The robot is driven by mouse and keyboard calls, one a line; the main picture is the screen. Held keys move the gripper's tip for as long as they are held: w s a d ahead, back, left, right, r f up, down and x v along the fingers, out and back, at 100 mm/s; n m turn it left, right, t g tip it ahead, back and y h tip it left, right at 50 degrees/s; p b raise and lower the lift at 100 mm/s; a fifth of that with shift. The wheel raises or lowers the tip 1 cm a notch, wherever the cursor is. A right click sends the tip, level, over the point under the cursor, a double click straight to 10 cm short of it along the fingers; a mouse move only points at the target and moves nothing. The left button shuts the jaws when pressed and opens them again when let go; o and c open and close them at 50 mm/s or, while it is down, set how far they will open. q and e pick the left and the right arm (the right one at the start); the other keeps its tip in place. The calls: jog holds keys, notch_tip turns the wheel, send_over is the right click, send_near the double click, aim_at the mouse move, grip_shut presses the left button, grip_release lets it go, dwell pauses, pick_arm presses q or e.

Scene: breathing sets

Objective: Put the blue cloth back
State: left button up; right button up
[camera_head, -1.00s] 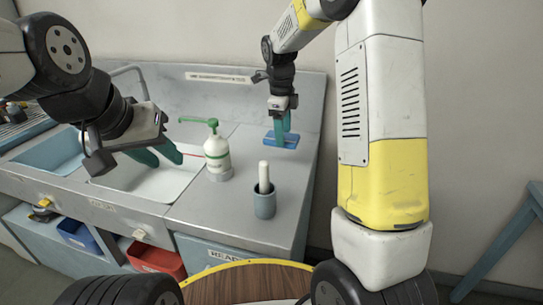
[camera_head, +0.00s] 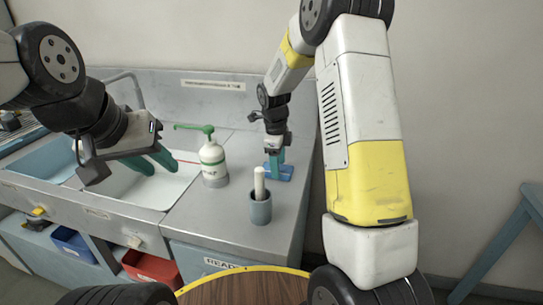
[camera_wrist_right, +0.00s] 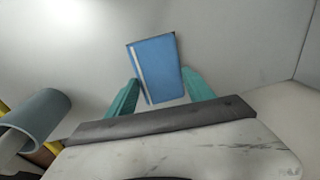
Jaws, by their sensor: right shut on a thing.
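The blue cloth (camera_head: 285,173) is a flat, folded blue rectangle over the right part of the grey counter, behind the grey cup. My right gripper (camera_head: 274,168) points down and is shut on it. In the right wrist view the cloth (camera_wrist_right: 158,68) shows between the green fingertips of the right gripper (camera_wrist_right: 160,92), with a pale stripe along its left side. I cannot tell whether the cloth touches the counter. My left gripper (camera_head: 160,166) is open and empty above the white sink basin.
A white pump bottle with a green top (camera_head: 213,163) stands beside the sink (camera_head: 125,188). A grey cup (camera_head: 260,209) holding a white rod is nearer the front. A red bin (camera_head: 150,266) and a blue bin (camera_head: 72,243) sit below. The counter's back right is clear.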

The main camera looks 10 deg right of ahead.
jog(key=shift+f, duration=0.15)
jog(key=o, duration=1.8)
jog(key=shift+c, duration=0.2)
jog(key=s+r+n+t+y, duration=0.1)
jog(key=s+r+n, duration=0.15)
jog(key=r, duration=0.65)
jog(key=s+r+n, duration=0.2)
jog(key=s+r, duration=0.1)
jog(key=r, duration=0.5)
jog(key=s+r+n+t+y, duration=0.1)
jog(key=s+r+n+t, duration=0.1)
jog(key=s+n, duration=0.7)
jog(key=s+d+r+n+t+y, duration=0.1)
jog(key=s+r+n+t, duration=0.1)
jog(key=s+n, duration=0.8)
jog(key=s, duration=0.3)
jog(key=shift+d+r, duration=0.25)
jog(key=shift+r, duration=0.05)
